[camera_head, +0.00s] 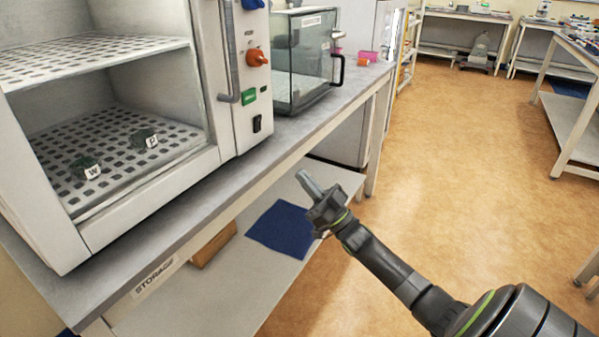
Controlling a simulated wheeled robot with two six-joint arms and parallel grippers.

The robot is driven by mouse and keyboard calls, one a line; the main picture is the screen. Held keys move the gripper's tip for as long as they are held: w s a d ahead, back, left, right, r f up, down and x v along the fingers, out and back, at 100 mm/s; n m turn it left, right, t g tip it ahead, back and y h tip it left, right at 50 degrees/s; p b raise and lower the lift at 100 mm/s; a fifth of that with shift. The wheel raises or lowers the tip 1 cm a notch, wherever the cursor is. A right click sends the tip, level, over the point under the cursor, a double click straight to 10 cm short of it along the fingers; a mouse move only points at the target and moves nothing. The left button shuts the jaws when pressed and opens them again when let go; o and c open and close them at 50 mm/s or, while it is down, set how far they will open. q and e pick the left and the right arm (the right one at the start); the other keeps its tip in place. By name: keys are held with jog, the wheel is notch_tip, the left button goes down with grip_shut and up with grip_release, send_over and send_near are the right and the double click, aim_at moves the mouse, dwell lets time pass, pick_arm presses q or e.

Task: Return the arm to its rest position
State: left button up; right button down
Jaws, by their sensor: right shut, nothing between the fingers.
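My right gripper (309,184) is shut and empty. It is in the air in front of the bench's edge, with the blue cloth on the lower shelf behind it in the picture. My right arm comes in from the lower right corner and reaches up and left, a dark grey arm with green rings. It appears apart from the bench. My left gripper is not in view.
An open white oven-like cabinet (229,166) stands on the bench (190,222), with two small labelled dark items (85,167) inside. A glass case (310,62) stands beside it. A blue cloth (280,230) lies on the lower shelf. The floor (450,160) to the right is clear.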

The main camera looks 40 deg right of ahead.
jog(key=shift+s+f, duration=0.1)
dwell(0.5)
